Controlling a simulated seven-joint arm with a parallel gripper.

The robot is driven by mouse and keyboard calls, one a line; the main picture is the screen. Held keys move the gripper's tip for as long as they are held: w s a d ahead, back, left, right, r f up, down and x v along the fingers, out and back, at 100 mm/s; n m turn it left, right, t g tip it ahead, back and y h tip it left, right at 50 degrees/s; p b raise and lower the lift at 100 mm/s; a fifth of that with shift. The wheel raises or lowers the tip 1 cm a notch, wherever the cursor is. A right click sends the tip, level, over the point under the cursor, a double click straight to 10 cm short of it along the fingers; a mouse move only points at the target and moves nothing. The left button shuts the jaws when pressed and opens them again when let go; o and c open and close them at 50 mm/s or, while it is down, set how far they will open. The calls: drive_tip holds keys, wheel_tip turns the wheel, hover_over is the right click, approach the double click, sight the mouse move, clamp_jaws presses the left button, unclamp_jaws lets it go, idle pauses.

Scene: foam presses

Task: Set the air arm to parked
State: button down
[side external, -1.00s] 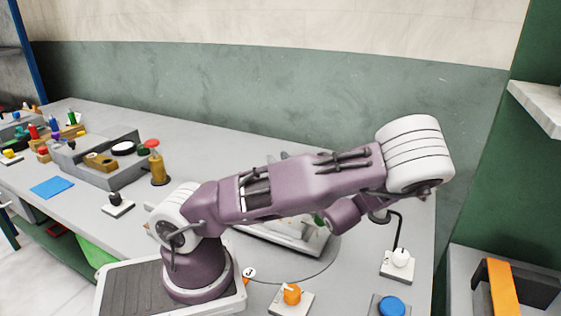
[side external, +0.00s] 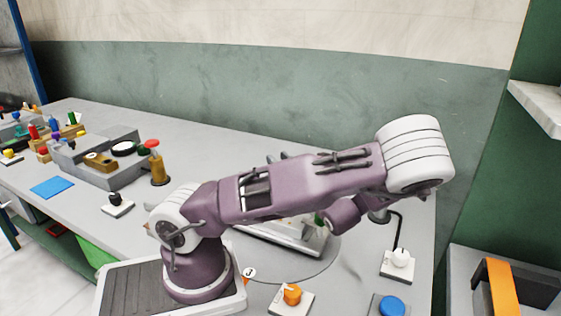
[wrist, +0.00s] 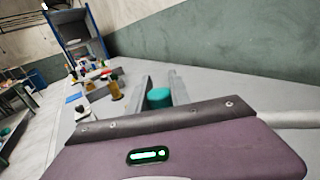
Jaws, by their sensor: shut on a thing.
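In the wrist view, a teal round-topped piece (wrist: 158,97) stands between the two grey fingers of my gripper (wrist: 161,90), which is shut on it. In the side external view my own arm hides the gripper; a small green bit (side external: 319,219) shows beside my wrist, above a pale grey machine (side external: 300,238) on a round plate (side external: 318,272). I cannot tell whether the teal piece belongs to the air arm, nor read its setting, as most of the machine is hidden.
Near the plate are an orange knob (side external: 292,294), a blue button (side external: 391,306) and a white knob (side external: 401,257) with a bent black rod beside it.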

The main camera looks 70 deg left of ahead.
drive_tip(key=w+a+m+t+h, duration=0.1)
drive_tip(key=w+a+m+t, duration=0.3)
drive_tip(key=a, duration=0.4)
drive_tip(key=w+a+m+t+h, duration=0.1)
drive_tip(key=w+a+m+t, duration=0.2)
drive_tip(key=w+a+t, duration=0.3)
drive_tip(key=shift+w+a+m+t, duration=0.15)
drive_tip(key=shift+a+m+t, duration=0.25)
drive_tip(key=shift+a+t, duration=0.7)
drive_tip(key=shift+a+r, duration=0.1)
drive_tip(key=shift+a, duration=0.1)
drive_tip(key=c, duration=1.3)
unclamp_jaws()
drive_tip(key=shift+o, duration=0.6)
drive_tip(key=shift+d, duration=0.1)
